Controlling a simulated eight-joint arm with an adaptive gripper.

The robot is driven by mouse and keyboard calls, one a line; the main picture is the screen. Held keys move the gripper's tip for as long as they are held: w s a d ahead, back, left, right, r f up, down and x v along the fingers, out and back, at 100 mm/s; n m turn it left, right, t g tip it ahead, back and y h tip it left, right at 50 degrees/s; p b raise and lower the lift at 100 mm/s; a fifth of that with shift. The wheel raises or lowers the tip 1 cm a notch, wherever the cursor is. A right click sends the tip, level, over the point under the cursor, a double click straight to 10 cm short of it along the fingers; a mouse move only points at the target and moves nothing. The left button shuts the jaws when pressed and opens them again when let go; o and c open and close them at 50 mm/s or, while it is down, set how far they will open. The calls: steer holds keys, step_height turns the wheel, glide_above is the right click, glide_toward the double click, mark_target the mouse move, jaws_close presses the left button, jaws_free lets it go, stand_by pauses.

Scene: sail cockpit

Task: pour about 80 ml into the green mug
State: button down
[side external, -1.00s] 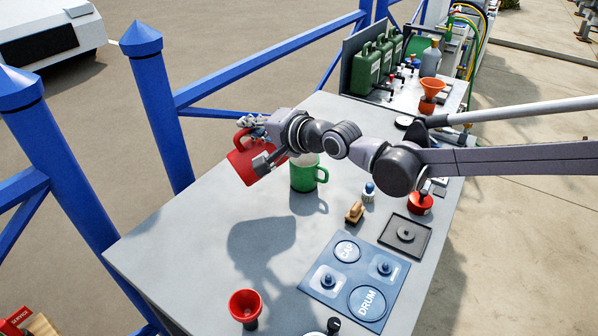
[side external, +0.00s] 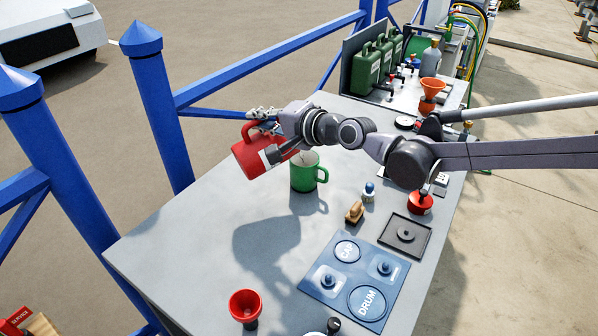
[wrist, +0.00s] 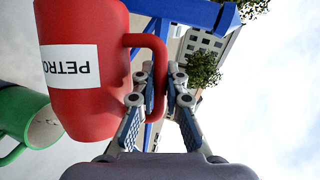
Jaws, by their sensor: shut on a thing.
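A red jug (side external: 250,157) with a white label reading PETRO in the wrist view (wrist: 85,70) is held in the air, tilted with its spout end toward the green mug. My gripper (side external: 264,122) is shut on its handle, as the wrist view also shows (wrist: 160,80). The green mug (side external: 303,178) stands upright on the grey table, just right of and below the jug. Its pale inside shows in the wrist view (wrist: 38,120) at the left edge. I cannot make out a clear stream or the level in the mug.
The grey table (side external: 190,235) is clear at front left. A wooden-handled item (side external: 354,212), a small blue-topped bottle (side external: 369,191) and a blue panel (side external: 354,282) lie right of and in front of the mug. A red funnel (side external: 245,304) stands at the front.

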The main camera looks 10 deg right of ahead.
mark_target(241, 148)
steer(key=shift+w+d+r+m+y+p, duration=0.15)
steer(key=shift+d+r+m+p, duration=0.1)
steer(key=shift+d+p, duration=0.25)
steer(key=shift+w+d+r+m+y+p, duration=0.15)
steer(key=shift+d+r+m+p, duration=0.1)
steer(key=shift+d+p, duration=0.2)
stand_by(1.4)
steer(key=shift+n+h, duration=0.5)
steer(key=shift+n, duration=0.4)
steer(key=shift+s+a+f, duration=0.2)
steer(key=shift+a+f, duration=0.1)
steer(key=shift+a, duration=0.3)
steer(key=shift+s+a+f, duration=0.2)
steer(key=shift+a+f, duration=0.05)
steer(key=shift+a, duration=0.4)
steer(key=shift+s+a+f, duration=0.2)
steer(key=shift+a+f, duration=0.1)
steer(key=shift+a, duration=0.3)
steer(key=shift+s+a+f+n+h+b, duration=0.2)
steer(key=shift+a+f+n+h+b, duration=0.1)
steer(key=shift+a+f+n, duration=0.3)
steer(key=shift+s+a+f+n+h, duration=0.15)
steer(key=shift+a+f+n+h, duration=0.3)
steer(key=shift+f, duration=0.4)
steer(key=shift+a, duration=0.1)
